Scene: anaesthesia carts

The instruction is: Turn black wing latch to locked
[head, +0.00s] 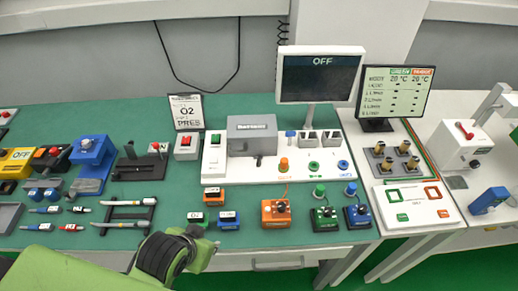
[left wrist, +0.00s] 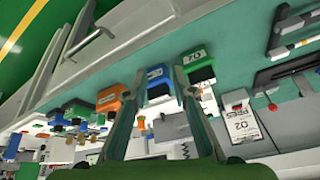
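A grey box labelled like "Battery" (head: 252,136) stands on a white panel at the middle of the bench. A small black latch (head: 259,160) shows at its lower front edge, pointing roughly downward; its exact setting is too small to tell. My left gripper (head: 198,236) is at the bench's front edge, below and left of the box, well apart from it. In the left wrist view the left gripper (left wrist: 159,72) has its two fingers spread with nothing held between them. The latch is not clear in that view. My right gripper is not in view.
Small blue (head: 228,218), green (head: 197,218) and orange (head: 213,196) boxes sit between my left gripper and the panel. A larger orange box (head: 276,212) is to the right. A monitor reading OFF (head: 320,75) stands behind. Bare green mat (head: 270,245) lies along the front.

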